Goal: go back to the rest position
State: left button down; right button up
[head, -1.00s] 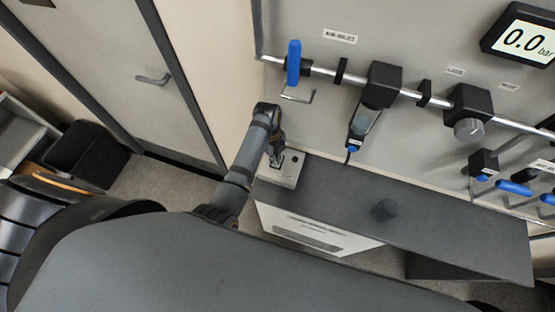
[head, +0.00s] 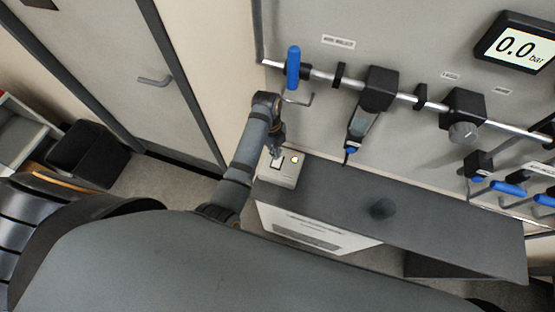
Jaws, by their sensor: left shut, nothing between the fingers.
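My left gripper (head: 277,150) hangs at the end of my left arm, just above the small grey switch box (head: 282,178). It is shut with nothing in it. A light rocker or key (head: 277,163) on the box's top shows just below the fingertips; I cannot tell whether they touch it. A small round lamp (head: 294,160) beside it glows pale. My right gripper is not in view.
The box stands on a dark grey bench (head: 340,195) with a dark knob (head: 383,208). Behind is a panel with a pipe, a blue valve handle (head: 293,68) close to my arm, and a gauge (head: 519,44) reading 0.0 bar. A black bin (head: 88,150) stands at left.

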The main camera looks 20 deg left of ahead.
pick_arm(q)
jog(key=shift+r, duration=0.65)
jog(key=shift+a, duration=0.1)
